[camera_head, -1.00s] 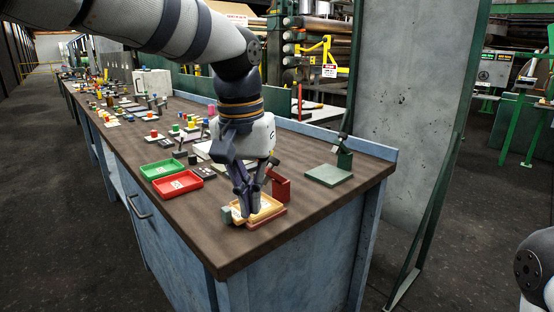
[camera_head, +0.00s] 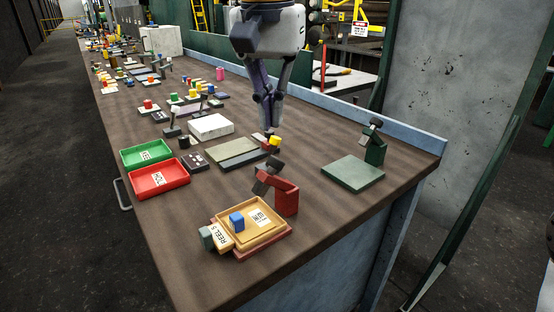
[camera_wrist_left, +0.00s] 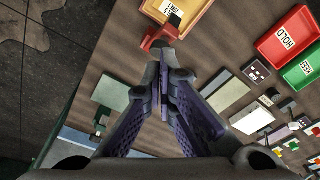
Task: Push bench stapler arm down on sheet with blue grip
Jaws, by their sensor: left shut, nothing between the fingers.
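A small blue grip (camera_head: 237,222) stands in a shallow tan tray (camera_head: 268,239) with white labels, at the front of the bench. A sheet under the grip is hard to tell from the tray floor. A red bench stapler (camera_head: 287,196) stands at the tray's back right edge, its dark arm (camera_head: 268,177) raised and tilted. The stapler also shows in the left wrist view (camera_wrist_left: 158,38), just beyond my fingertips. My left gripper (camera_head: 270,128) is shut and empty, pointing down over the bench behind the stapler, apart from it. My right gripper is out of view.
A green stapler-like stand (camera_head: 374,150) with a flat pad (camera_head: 353,173) is at the right. Red (camera_head: 159,192) and green (camera_head: 147,163) trays lie at the left. A yellow-topped piece (camera_head: 274,141) is close to my left gripper. The front right bench top is clear.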

